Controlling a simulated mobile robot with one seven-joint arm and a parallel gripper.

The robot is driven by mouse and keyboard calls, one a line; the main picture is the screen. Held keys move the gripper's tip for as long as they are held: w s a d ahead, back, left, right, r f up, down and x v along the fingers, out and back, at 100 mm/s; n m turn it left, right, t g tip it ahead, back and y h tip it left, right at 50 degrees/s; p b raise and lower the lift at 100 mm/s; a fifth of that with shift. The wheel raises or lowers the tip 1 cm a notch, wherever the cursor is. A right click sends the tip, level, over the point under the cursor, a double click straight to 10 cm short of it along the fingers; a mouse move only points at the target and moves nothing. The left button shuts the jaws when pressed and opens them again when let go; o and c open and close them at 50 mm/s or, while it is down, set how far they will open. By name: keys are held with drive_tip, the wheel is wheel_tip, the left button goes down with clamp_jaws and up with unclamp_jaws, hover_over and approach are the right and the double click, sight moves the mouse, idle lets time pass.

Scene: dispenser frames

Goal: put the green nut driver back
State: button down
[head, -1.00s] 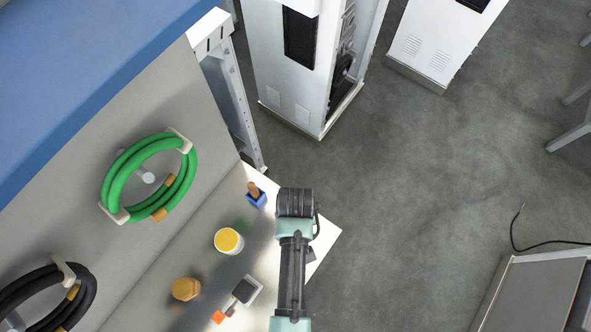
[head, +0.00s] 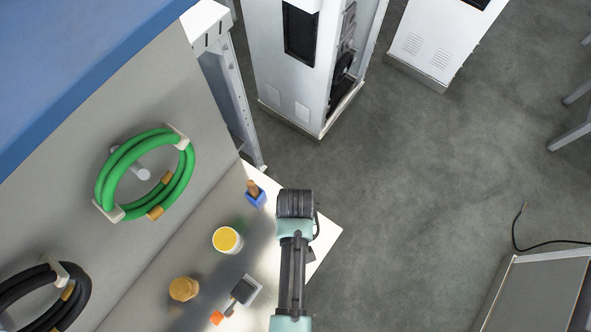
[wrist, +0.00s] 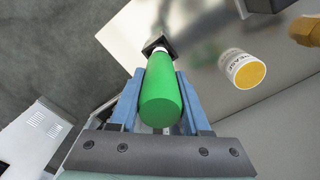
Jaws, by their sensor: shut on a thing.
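The green nut driver (wrist: 161,95) is in the wrist view, its thick green handle between the two blue fingers of my gripper (wrist: 160,76). My gripper is shut on the handle. Beyond the handle's far end is a pale collar and a small dark square piece (wrist: 158,45). I cannot tell whether that piece is a holder around the shaft or lies below it. In the head view my arm hides the gripper and the driver, over the right part of the pale bench top (head: 322,232).
A yellow-topped tub (head: 227,240) stands left of my arm and shows in the wrist view (wrist: 243,70). A blue holder with a brown-handled tool (head: 256,198), an amber jar (head: 184,288) and a grey block (head: 246,290) are nearby. A green hose coil (head: 113,187) hangs on the back panel.

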drive_tip(key=shift+f+b, duration=0.75)
drive_tip(key=shift+f, duration=0.4)
drive_tip(key=shift+c, duration=1.4)
unclamp_jaws()
wheel_tip(320, 180, up, 13)
drive_tip(key=shift+b, duration=0.75)
